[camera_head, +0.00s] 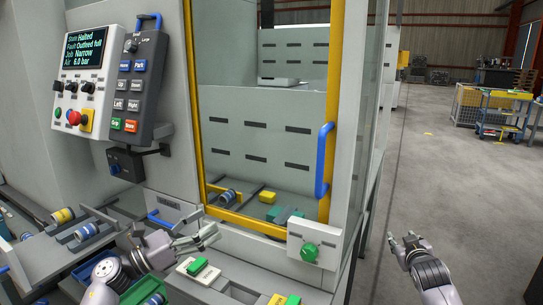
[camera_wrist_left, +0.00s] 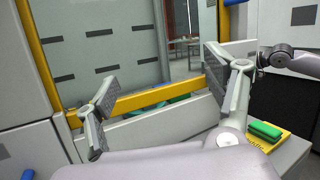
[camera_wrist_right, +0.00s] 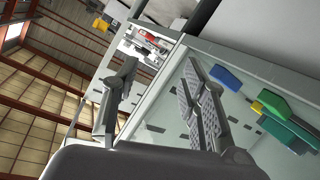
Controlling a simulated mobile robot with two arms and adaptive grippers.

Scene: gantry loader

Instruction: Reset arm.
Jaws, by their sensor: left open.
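The control panel (camera_head: 83,75) hangs on the machine at upper left; its screen (camera_head: 84,47) reads Halted, Outfeed full, Narrow, 6.0 bar. Beside it is a dark pendant (camera_head: 134,85) with Home, Park, Up, Down, Left, Right and other keys. My left gripper (camera_head: 205,238) is open and empty in front of the machine, below the yellow-framed door (camera_head: 198,120); its spread fingers show in the left wrist view (camera_wrist_left: 160,65). My right gripper (camera_head: 404,240) is to the right of the machine over the floor; its fingers stand apart and empty in the right wrist view (camera_wrist_right: 160,65).
The door has a blue handle (camera_head: 324,160) and looks shut. A green round button (camera_head: 309,252) sits on a white box below it. Inside lies a yellow block (camera_head: 267,197). Open floor (camera_head: 430,180) is at right.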

